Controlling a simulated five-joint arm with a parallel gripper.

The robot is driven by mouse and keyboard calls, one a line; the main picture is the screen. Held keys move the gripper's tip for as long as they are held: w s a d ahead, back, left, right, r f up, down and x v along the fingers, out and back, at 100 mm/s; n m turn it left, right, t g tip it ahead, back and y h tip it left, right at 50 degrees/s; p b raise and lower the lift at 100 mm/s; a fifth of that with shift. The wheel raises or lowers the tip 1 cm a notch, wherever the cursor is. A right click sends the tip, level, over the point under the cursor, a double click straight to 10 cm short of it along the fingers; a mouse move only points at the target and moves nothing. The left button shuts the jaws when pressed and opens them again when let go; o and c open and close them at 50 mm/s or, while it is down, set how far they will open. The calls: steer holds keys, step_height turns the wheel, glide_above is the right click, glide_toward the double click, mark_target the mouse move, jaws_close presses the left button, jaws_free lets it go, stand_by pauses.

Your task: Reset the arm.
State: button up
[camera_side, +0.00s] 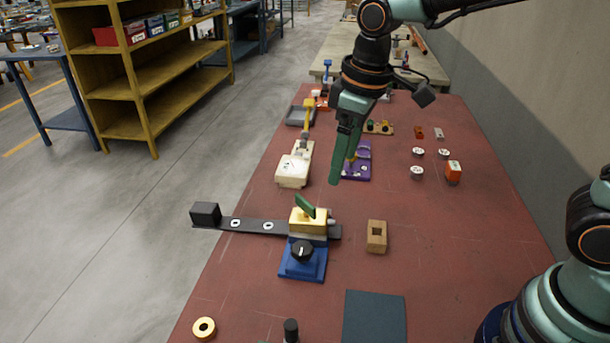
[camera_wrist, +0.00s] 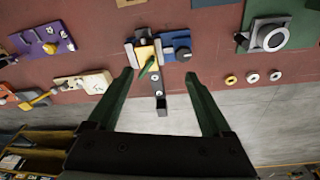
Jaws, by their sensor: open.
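My gripper (camera_side: 345,160) hangs from the arm above the red table (camera_side: 440,235), its green fingers pointing down. In the wrist view my gripper (camera_wrist: 162,85) shows its two green fingers wide apart with nothing between them. An isolator with a brass-coloured block (camera_side: 308,222), a green lever and a blue base with a black knob (camera_side: 302,252) sits on the table, nearer the side camera than my gripper. A dark bar (camera_side: 250,226) with a black block at its end sticks out past the table's left edge. The isolator (camera_wrist: 147,54) also shows beyond the fingertips in the wrist view.
A cream fixture (camera_side: 294,168) and a purple plate (camera_side: 358,168) stand near my gripper. A wooden block (camera_side: 376,237), a dark mat (camera_side: 374,318) and a brass ring (camera_side: 204,328) lie nearer the camera. White discs (camera_side: 417,172) and an orange block (camera_side: 453,171) sit to the right.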

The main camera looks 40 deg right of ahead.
steer(key=s+d+r+m+t, duration=0.3)
steer(key=s+d+m, duration=0.3)
steer(key=d, duration=0.5)
steer(key=n+g, duration=0.5)
steer(key=n, duration=0.4)
glide_above(302, 248)
step_height(302, 248, down, 8)
steer(key=shift+h, duration=0.3)
step_height(302, 248, down, 12)
jaws_close()
